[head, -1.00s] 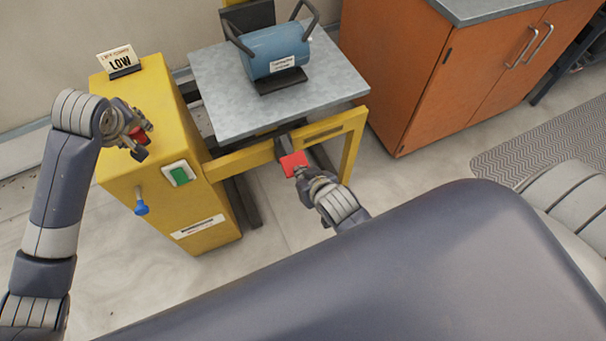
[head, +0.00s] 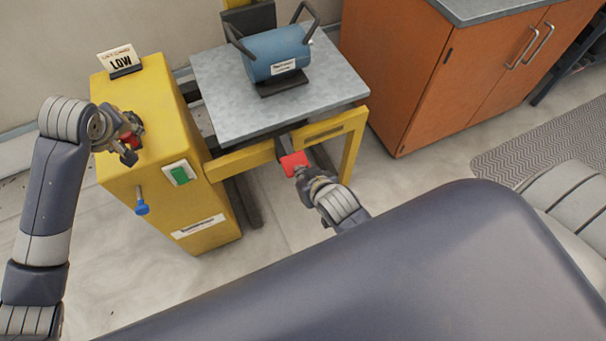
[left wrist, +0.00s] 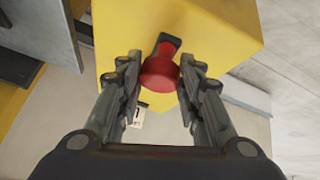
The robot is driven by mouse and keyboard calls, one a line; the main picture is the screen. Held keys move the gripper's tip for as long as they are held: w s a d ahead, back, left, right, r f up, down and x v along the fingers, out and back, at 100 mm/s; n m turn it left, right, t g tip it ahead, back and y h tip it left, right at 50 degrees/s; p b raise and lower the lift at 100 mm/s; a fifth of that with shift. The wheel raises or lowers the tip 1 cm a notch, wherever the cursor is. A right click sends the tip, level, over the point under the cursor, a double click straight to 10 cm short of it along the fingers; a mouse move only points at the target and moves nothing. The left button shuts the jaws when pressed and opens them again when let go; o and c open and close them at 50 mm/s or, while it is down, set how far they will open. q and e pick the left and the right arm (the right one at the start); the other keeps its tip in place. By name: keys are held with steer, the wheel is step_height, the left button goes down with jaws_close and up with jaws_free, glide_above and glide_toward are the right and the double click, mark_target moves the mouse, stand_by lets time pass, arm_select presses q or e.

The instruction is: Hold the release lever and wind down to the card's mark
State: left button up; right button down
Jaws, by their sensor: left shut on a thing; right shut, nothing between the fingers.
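My left gripper (head: 128,143) is shut on the red crank knob (head: 134,141) at the yellow cabinet (head: 160,140). In the left wrist view the knob (left wrist: 160,74) sits between the two fingers, with a dark crank arm (left wrist: 170,43) behind it. My right gripper (head: 303,174) is shut and empty, its tip at the red release lever pad (head: 293,162) under the lift table (head: 225,95); it looks in contact. The card (head: 120,60) on the cabinet reads LOW. A blue cylindrical unit with dark handles (head: 272,52) rests on the table.
A green switch (head: 179,174) and a blue-tipped handle (head: 141,206) are on the cabinet front. A yellow frame (head: 350,150) stands below the table. An orange cupboard (head: 430,80) is at the right. A grey mat (head: 540,140) lies on the floor.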

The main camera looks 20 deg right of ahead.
arm_select(q)
steer(key=shift+w+a+r, duration=0.25)
steer(key=shift+a, duration=0.85)
steer(key=shift+w+a, duration=0.3)
steer(key=shift+a, duration=0.65)
